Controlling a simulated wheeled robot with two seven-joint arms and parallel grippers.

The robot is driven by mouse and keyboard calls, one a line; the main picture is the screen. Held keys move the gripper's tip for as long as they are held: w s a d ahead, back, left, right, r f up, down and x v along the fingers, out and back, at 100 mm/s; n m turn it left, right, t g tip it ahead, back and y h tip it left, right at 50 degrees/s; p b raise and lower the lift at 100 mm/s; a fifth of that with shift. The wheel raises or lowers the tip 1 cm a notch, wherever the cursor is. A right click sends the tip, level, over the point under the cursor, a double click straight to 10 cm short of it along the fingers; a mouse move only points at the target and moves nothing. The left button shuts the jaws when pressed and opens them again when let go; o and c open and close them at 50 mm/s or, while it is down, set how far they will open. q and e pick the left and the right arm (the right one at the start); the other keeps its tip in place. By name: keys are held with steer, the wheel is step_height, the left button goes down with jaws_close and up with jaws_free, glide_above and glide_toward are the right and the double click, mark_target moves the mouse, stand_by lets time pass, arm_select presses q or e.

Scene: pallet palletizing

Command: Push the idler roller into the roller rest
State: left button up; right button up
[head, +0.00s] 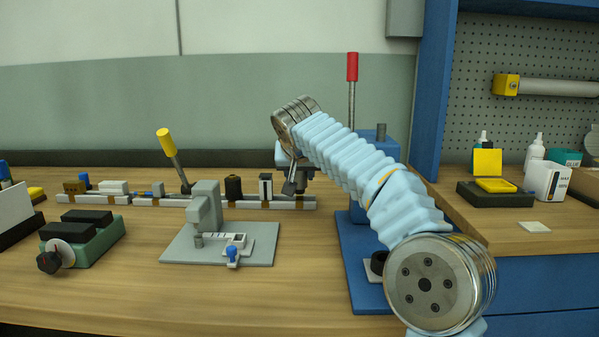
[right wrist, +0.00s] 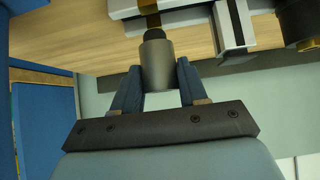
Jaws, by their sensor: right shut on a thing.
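The idler roller appears to be the grey cylinder (right wrist: 158,66) with a dark, narrower end in the right wrist view. My right gripper (right wrist: 157,82) is shut on it, with one blue finger on each side. In the head view my right gripper (head: 294,183) is small and partly hidden by my arm, near the right end of the pale rail (head: 150,201). The dark end of the roller points at a pale block with a brass strip (right wrist: 151,20). I cannot tell whether they touch, or which part is the roller rest. My left gripper is not in view.
A grey fixture (head: 205,207) on a flat plate stands in front of the rail. A yellow-handled lever (head: 166,142) rises behind the rail. A blue press (head: 357,238) with a red-handled lever stands at right, partly behind my arm.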

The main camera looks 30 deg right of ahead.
mark_target(299, 182)
steer(key=shift+f+b, duration=1.3)
steer(key=shift+f, duration=0.2)
stand_by(0.8)
steer(key=o, duration=1.1)
steer(key=p+v, duration=0.1)
steer(key=v, duration=1.3)
steer(key=shift+f, duration=0.1)
